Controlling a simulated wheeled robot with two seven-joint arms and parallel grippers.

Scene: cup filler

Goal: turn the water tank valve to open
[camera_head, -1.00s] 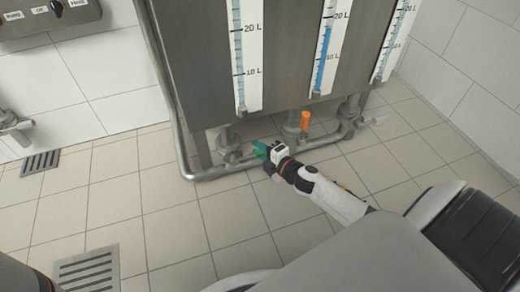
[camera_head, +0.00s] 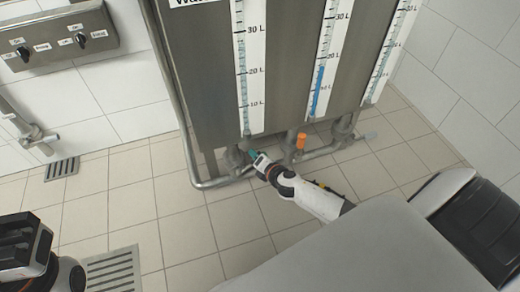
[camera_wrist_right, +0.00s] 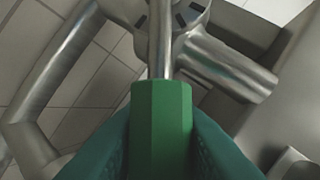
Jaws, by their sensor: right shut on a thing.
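A steel water tank (camera_head: 280,90) with several level gauges stands ahead of me in the head view. My right gripper (camera_head: 256,157) is at the left valve on the pipe under the tank. In the right wrist view, the green valve handle (camera_wrist_right: 160,125) sits between my teal right fingers (camera_wrist_right: 160,150), which are shut on it. A metal stem (camera_wrist_right: 160,45) joins the handle to the valve body (camera_wrist_right: 190,12). In the head view my gripper mostly hides this handle. My left gripper's fingers are not visible.
An orange valve handle (camera_head: 301,139) stands just right of my right gripper. A light-tipped valve (camera_head: 368,136) is further right. A pipe (camera_head: 188,150) bends around the tank's left side. A switch box (camera_head: 58,40) is on the left wall. Floor drains (camera_head: 112,270) lie at left.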

